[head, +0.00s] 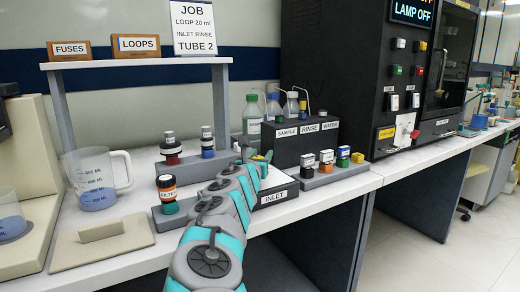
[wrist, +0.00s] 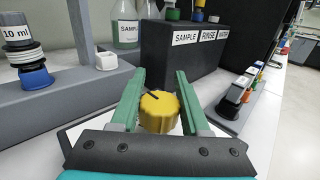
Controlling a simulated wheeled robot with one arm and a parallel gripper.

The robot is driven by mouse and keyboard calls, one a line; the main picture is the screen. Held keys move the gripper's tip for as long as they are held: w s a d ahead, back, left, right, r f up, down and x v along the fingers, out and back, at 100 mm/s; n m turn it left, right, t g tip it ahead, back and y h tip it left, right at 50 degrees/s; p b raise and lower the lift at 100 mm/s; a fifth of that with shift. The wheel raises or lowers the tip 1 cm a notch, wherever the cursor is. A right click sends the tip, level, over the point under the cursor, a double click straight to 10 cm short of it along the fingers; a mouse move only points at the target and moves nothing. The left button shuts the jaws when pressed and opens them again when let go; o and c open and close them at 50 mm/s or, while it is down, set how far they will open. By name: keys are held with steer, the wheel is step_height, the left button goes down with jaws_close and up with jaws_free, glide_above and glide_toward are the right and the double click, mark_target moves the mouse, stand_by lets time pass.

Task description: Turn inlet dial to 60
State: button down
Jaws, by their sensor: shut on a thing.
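The inlet dial (wrist: 160,118) is a yellow ribbed knob in the wrist view. A dark mark on its top points to the upper left; no scale numbers can be read. My gripper (wrist: 155,88) has its green fingers on either side of the knob, shut on it. In the head view my gripper (head: 257,161) reaches over the box with the INLET label (head: 273,197), and my arm hides most of the box top and the dial.
Behind stands a dark block labelled SAMPLE, RINSE, WATER (head: 300,142) with bottles (head: 253,115). To the right is a grey rack of small labelled blocks (head: 326,162). To the left are a filter (head: 167,188), columns on a rack (head: 208,142) and a beaker (head: 95,180).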

steer(key=shift+r, duration=0.1)
stand_by(0.3)
steer(key=shift+c, duration=1.9)
jaws_free()
steer(key=shift+s+a, duration=0.15)
steer(key=shift+s, duration=0.1)
steer(key=shift+s+a+b, duration=0.15)
steer(key=shift+s+a, duration=0.05)
steer(key=shift+s, duration=0.95)
steer(key=shift+s+a+b, duration=0.15)
steer(key=shift+s, duration=1.05)
steer(key=shift+s+a+b, duration=0.15)
steer(key=shift+s+a, duration=0.05)
steer(key=shift+s, duration=0.95)
